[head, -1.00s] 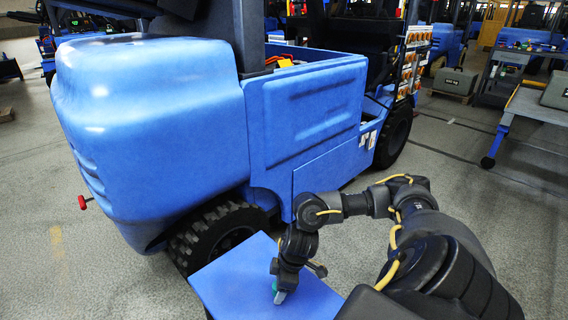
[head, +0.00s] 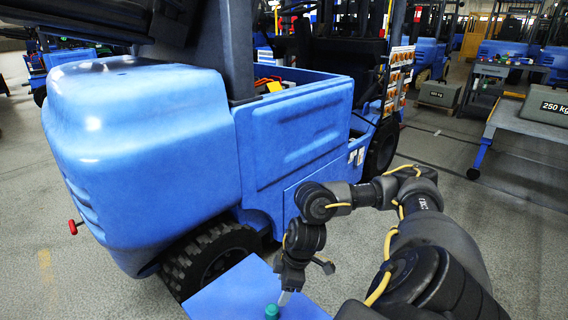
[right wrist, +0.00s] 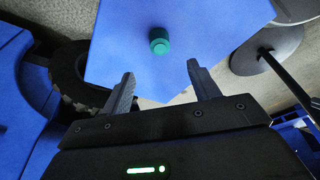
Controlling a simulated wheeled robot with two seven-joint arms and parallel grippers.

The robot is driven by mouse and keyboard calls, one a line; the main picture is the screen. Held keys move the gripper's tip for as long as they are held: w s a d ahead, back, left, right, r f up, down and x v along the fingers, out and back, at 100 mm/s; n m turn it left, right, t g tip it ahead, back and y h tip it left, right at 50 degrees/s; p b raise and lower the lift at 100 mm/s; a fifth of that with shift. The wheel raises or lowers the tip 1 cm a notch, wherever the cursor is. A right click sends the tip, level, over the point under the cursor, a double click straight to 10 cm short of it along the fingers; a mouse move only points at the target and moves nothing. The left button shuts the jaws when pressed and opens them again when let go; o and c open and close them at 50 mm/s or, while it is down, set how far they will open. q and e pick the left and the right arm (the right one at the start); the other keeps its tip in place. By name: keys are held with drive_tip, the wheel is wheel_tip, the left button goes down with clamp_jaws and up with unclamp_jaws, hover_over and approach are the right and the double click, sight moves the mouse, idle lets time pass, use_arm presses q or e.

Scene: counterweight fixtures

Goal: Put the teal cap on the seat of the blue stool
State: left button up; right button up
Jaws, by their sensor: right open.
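The teal cap (head: 271,311) stands on the seat of the blue stool (head: 232,287), near the bottom of the head view. In the right wrist view the teal cap (right wrist: 159,41) rests on the flat blue seat (right wrist: 215,40), beyond the fingertips and between their lines. My right gripper (right wrist: 160,78) is open and empty, with a gap between its fingers and the cap. In the head view my right gripper (head: 285,296) is just above and beside the cap. My left gripper is not in view.
A large blue forklift (head: 140,150) stands close behind the stool, its black tyre (head: 205,258) next to the seat. At right is a table (head: 515,118) with a grey 250 kg weight (head: 545,104).

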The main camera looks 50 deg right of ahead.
drive_tip(key=w+a+n+t+y, duration=0.1)
drive_tip(key=a+t+y, duration=0.2)
drive_tip(key=a, duration=0.9)
drive_tip(key=w+a+t+y, duration=0.2)
drive_tip(key=a+t, duration=0.1)
drive_tip(key=a, duration=0.9)
drive_tip(key=s+d+f+m+h, duration=0.2)
drive_tip(key=s, duration=0.1)
drive_tip(key=s+d+f+m+g+h, duration=0.1)
drive_tip(key=s+d+f+m, duration=0.1)
drive_tip(key=s, duration=0.1)
drive_tip(key=s+d+f+m+h, duration=0.2)
drive_tip(key=s, duration=0.1)
drive_tip(key=shift+d+g+h, duration=0.15)
drive_tip(key=shift+g+h, duration=0.15)
drive_tip(key=shift+w, duration=0.1)
